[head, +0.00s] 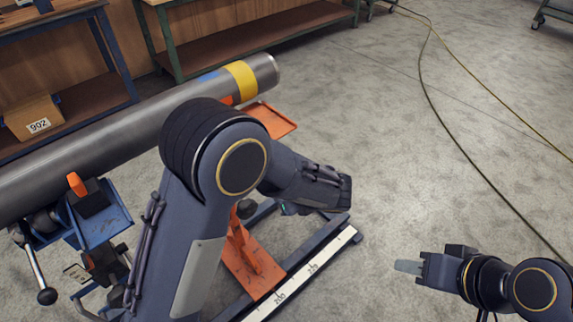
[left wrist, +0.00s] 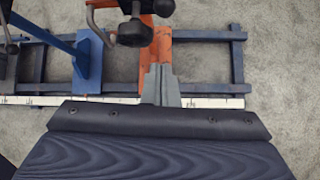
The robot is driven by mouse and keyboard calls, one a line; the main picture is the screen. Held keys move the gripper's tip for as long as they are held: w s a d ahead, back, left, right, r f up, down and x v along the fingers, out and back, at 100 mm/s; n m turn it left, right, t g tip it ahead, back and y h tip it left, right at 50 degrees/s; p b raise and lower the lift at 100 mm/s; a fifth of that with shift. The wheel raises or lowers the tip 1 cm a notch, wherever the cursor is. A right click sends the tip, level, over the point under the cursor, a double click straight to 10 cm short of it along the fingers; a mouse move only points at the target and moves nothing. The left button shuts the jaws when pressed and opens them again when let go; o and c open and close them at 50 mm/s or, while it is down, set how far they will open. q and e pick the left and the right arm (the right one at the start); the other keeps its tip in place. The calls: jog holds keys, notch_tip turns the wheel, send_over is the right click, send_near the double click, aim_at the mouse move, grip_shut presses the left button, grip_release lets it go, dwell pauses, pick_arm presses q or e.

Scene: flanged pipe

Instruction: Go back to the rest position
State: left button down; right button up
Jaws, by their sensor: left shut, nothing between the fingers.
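A long grey steel pipe (head: 100,140) with a yellow band lies across the left of the head view on a blue and orange stand (head: 252,262). My left arm crosses in front of the pipe and stand and hides part of both. My left gripper's fingers are hidden in the head view; in the left wrist view the left gripper (left wrist: 161,85) is shut and empty, over the stand's orange bar and white scale strip. My right gripper (head: 408,267) is at the lower right, pointing left over bare floor; its finger gap is not clear from the side.
A workbench with a cardboard box (head: 33,117) marked 902 stands behind the pipe. Another low bench (head: 250,40) stands farther back. A black cable (head: 440,108) and a yellow cable cross the floor at the right. The floor between the stand and my right gripper is clear.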

pick_arm(q)
jog(key=shift+a, duration=0.1)
jog(key=s+a+r+n+g+h+p, duration=0.45)
jog(key=s+a+r+n, duration=0.45)
jog(key=a+r+n, duration=0.55)
jog(key=s+a+r+n+t+h+p, duration=0.2)
jog(key=s+r+n+t+h+p, duration=0.2)
jog(key=s+r+n, duration=0.7)
jog(key=s+n+h+p, duration=0.1)
jog(key=s+n+p, duration=0.1)
jog(key=s+n, duration=0.1)
jog(key=shift+s+a+n+h, duration=0.2)
jog(key=shift+s+n+h, duration=0.15)
jog(key=shift+n, duration=0.3)
